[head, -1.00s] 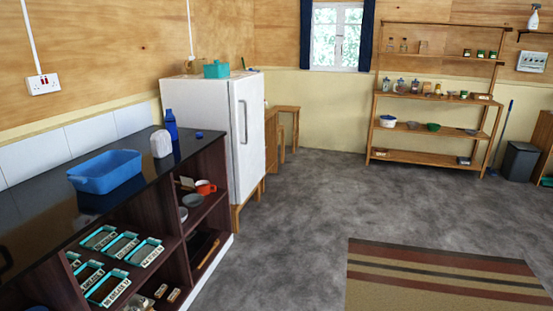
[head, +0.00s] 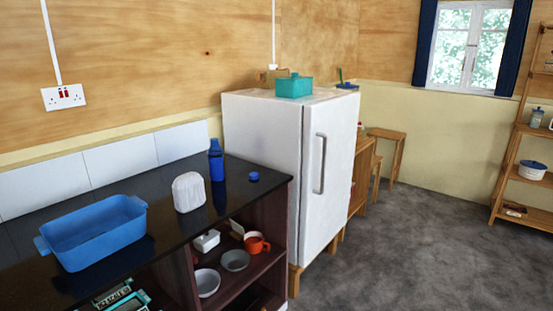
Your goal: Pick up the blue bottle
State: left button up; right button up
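A blue bottle (head: 216,160) stands upright at the back of the black countertop (head: 150,208), near the side of the white fridge. A small round blue object (head: 254,176), perhaps a cap, lies on the counter to its right. Neither of my grippers shows in the head view.
A white rounded container (head: 188,192) stands in front of the bottle, to its left. A blue rectangular dish (head: 92,232) sits further left. The white fridge (head: 265,150) rises beyond the counter. Shelves below hold an orange mug (head: 256,244) and bowls. Grey floor (head: 400,250) is clear at right.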

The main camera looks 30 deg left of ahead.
aim_at(215, 153)
jog(key=i+u, duration=0.35)
jog(key=i+l+u, duration=0.1)
jog(key=i+u, duration=0.25)
jog(key=i+l+u, duration=0.3)
jog(key=i, duration=0.2)
jog(key=i+j, duration=0.05)
jog(key=j, duration=0.05)
